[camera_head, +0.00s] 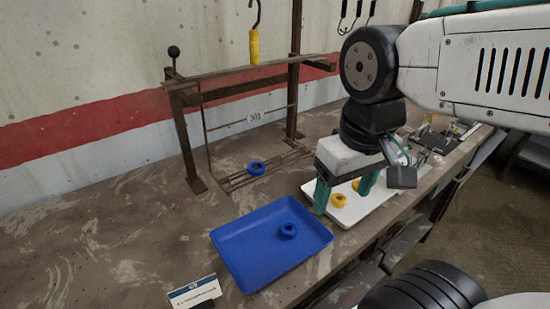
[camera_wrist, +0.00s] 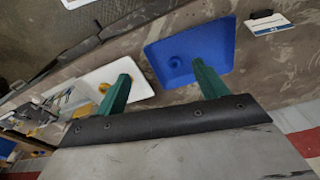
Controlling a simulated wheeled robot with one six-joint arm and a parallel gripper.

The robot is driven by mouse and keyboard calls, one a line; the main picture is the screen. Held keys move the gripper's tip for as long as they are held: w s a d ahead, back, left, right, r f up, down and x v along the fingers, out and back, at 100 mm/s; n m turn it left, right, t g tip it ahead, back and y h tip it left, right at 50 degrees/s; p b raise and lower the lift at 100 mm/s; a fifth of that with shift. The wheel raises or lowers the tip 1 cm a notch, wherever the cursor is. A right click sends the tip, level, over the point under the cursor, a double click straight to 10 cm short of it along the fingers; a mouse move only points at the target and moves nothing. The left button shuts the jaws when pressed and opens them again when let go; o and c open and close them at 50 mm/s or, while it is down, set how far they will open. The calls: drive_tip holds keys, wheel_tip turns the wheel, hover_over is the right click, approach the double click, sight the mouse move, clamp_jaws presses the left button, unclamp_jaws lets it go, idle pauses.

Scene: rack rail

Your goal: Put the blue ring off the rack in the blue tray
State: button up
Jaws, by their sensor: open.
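A blue ring (camera_head: 256,168) sits low on the brown rack (camera_head: 238,181), on its bottom rails. The blue tray (camera_head: 248,262) lies on the bench in front of the rack. A second blue ring (camera_head: 288,231) is in the tray; it also shows in the wrist view (camera_wrist: 174,62). My gripper (camera_head: 343,203) is open and empty, its green fingers apart, above the white tray and to the right of the rack. The rack's ring does not show in the wrist view, where the blue tray (camera_wrist: 220,50) appears beyond the fingers.
A white tray (camera_head: 376,203) with yellow rings (camera_head: 339,200) stands right of the blue tray. A yellow-handled hook (camera_head: 254,46) hangs above the rack's top bar. A label card (camera_head: 195,291) stands at the front left. The bench left of the rack is clear.

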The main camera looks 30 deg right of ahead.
drive_tip(key=w+f+t, duration=0.1)
drive_tip(key=w, duration=1)
drive_tip(key=t, duration=0.2)
approach(257, 166)
drive_tip(key=f, duration=0.1)
drive_tip(key=shift+n, duration=0.3)
drive_tip(key=x, duration=0.7)
drive_tip(key=shift+w+f, duration=0.15)
drive_tip(key=shift+w, duration=0.05)
drive_tip(key=c, duration=1.1)
drive_tip(key=shift+c, duration=0.2)
